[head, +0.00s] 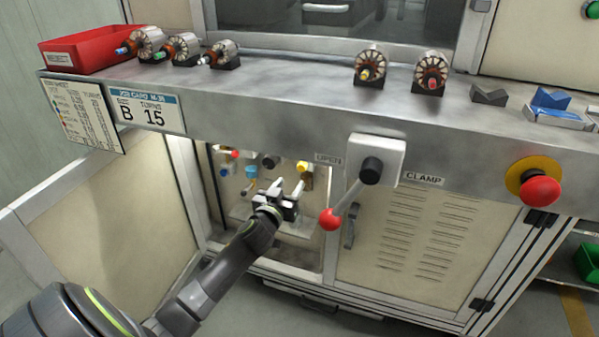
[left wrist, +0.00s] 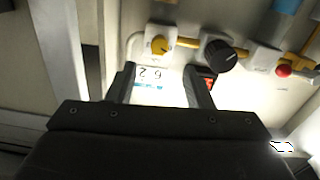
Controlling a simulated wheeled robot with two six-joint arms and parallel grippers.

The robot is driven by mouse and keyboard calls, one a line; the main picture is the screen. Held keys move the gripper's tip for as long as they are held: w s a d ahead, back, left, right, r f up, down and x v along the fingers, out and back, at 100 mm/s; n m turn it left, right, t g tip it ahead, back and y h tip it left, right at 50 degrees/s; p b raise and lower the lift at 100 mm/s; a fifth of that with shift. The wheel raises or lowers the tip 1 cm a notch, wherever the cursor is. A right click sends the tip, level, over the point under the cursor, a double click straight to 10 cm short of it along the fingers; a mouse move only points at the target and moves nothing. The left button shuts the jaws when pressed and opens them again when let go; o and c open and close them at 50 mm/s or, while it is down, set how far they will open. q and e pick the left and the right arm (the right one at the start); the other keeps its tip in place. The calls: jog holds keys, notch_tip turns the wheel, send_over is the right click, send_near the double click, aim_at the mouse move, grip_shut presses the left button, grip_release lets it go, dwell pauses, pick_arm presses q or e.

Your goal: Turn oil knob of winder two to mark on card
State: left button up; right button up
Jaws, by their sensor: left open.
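The open cabinet under the bench holds a row of fittings: a yellow knob (head: 302,167), a black knob (head: 268,163) and a red knob (head: 235,153). In the left wrist view the yellow knob (left wrist: 158,45), black knob (left wrist: 220,55) and red knob (left wrist: 284,71) lie beyond the fingers. I cannot tell which is the oil knob. A white card (left wrist: 150,78) with upside-down digits shows between the fingers. My left gripper (head: 290,187) is open, in front of the cabinet below the black and yellow knobs; it also shows in the left wrist view (left wrist: 163,88). My right gripper is out of view.
A clamp lever with a red ball (head: 330,219) hangs just right of the opening. A job card (head: 146,108) reading B, 15 turns, and a printed sheet (head: 82,112) hang on the bench front. An emergency button (head: 540,191) is at right. Armatures (head: 370,65) stand on the bench.

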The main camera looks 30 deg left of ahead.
aim_at(301, 168)
pick_arm(q)
jog(key=x, duration=0.6)
jog(key=shift+w+b, duration=0.35)
jog(key=shift+w+a, duration=0.2)
jog(key=shift+w, duration=0.5)
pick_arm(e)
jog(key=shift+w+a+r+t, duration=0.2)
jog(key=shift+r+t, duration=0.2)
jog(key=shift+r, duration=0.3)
pick_arm(q)
jog(key=c, duration=1)
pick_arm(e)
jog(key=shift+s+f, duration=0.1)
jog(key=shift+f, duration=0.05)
